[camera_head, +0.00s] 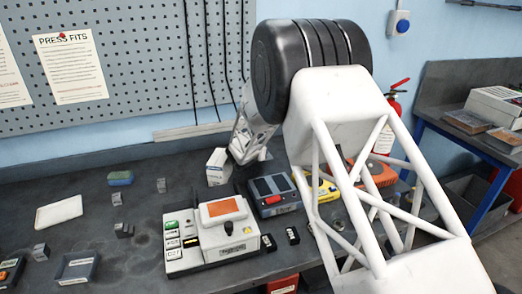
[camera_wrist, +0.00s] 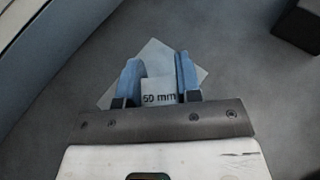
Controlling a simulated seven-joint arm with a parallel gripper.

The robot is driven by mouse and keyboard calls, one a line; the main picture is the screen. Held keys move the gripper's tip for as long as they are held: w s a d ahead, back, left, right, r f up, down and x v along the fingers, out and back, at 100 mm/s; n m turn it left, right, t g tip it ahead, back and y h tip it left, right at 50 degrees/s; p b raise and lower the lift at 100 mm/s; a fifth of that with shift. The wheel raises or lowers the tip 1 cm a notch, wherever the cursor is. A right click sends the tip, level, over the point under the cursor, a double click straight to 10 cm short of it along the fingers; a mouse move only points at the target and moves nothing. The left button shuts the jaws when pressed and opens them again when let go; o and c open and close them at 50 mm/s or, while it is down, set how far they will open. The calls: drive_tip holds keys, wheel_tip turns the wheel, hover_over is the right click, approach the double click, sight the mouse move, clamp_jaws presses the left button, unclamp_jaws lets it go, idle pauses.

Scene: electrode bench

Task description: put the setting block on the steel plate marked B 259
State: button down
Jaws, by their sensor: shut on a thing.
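In the wrist view my gripper (camera_wrist: 159,66) is shut, its two blue fingers on either side of a pale block marked 50 mm (camera_wrist: 159,93), which I take for the setting block. A pale square surface (camera_wrist: 150,58) shows behind the fingers, turned at an angle; I cannot tell whether it is part of the block or lies below it. In the head view the arm's end comes down at the back of the bench, beside a white upright box-shaped thing (camera_head: 218,167). The fingers are hidden there. I cannot read B 259 on anything in view.
A pale instrument with an orange panel (camera_head: 222,211) and a dark blue device (camera_head: 273,194) stand in front of the arm. Small metal blocks (camera_head: 161,185), a white pad (camera_head: 59,213), a green-blue sponge (camera_head: 120,178) and a grey tray (camera_head: 77,267) lie left, with bare bench between.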

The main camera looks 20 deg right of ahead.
drive_tip(key=shift+f, duration=0.15)
drive_tip(key=c, duration=0.8)
unclamp_jaws()
drive_tip(key=shift+r, duration=0.2)
drive_tip(key=shift+v, duration=3.75)
drive_tip(key=shift+s+r, duration=0.1)
